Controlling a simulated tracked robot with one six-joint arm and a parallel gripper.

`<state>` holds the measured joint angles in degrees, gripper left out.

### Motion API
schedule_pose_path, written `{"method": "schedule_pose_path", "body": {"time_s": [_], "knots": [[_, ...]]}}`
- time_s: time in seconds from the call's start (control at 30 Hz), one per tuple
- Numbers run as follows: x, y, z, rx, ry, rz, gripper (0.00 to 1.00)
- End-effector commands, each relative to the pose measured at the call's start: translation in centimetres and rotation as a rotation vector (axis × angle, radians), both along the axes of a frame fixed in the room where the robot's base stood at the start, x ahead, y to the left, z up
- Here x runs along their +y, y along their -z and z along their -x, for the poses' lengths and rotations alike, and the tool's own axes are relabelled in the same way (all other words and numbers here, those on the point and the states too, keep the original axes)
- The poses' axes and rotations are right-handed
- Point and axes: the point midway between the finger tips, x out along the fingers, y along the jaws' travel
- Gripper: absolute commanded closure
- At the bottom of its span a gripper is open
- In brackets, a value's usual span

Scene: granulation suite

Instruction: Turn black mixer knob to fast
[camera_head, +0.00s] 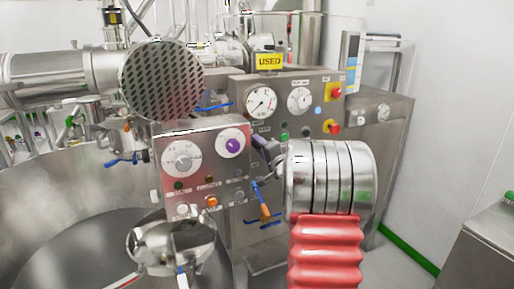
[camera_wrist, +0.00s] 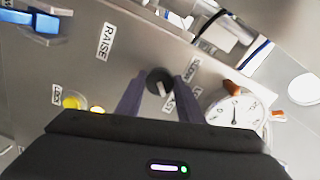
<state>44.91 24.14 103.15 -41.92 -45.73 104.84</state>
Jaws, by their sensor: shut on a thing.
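The black mixer knob (camera_wrist: 158,77) is a small round knob with a white pointer mark, on a grey steel panel in the wrist view. Its pointer mark points down toward the picture's bottom, near the FAST label (camera_wrist: 168,103). A second label, seemingly SLOW (camera_wrist: 197,68), is to its upper right. My gripper (camera_wrist: 160,82) has its two purple-grey fingers on either side of the knob, shut on it. In the head view my gripper (camera_head: 262,150) reaches the control panel from the right; the knob is hidden there.
A dial gauge (camera_wrist: 236,112) with an orange clip is right of the knob. A RAISE label (camera_wrist: 105,40), a blue handle (camera_wrist: 40,22) and yellow lights (camera_wrist: 75,102) are left. In the head view the knob box (camera_head: 205,165) with two white dials stands left of my gripper.

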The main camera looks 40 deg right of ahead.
Motion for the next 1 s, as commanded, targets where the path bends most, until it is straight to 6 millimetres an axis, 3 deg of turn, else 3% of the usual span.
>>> {"method": "schedule_pose_path", "body": {"time_s": [0.33, 0.37, 0.6, 1.0], "knots": [[0.33, 0.38, -0.18, 0.005, -0.006, -0.004, 0.88], [0.33, 0.38, -0.18, 0.005, -0.006, -0.004, 0.65], [0.10, 0.20, -0.05, 0.003, -0.002, -0.003, 0.48], [0.07, 0.11, 0.62, 0.002, 0.002, -0.003, 0.47]]}}
